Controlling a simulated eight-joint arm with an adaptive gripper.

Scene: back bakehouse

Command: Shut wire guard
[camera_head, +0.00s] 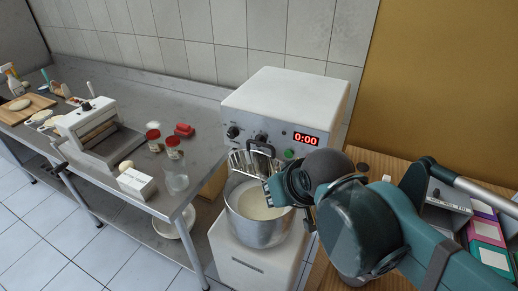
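The wire guard (243,162) is a grey cage of bars on the front of the white mixer (284,105), above the steel bowl (246,231). It looks raised, with its bars standing above the bowl's rim. Pale dough or batter (258,208) shows inside the bowl. My gripper (270,190) is at the right side of the guard, over the bowl's right rim. My arm hides most of the gripper and the guard's right part. I cannot tell whether they touch or whether the fingers are open.
The mixer display (306,139) reads 0:00. A steel bench (120,180) on the left holds a dough roller (97,128), red-lidded jars (174,147), a glass jar (175,178) and a white box (136,184). A wooden table (378,165) with colourful boxes (487,236) is at the right.

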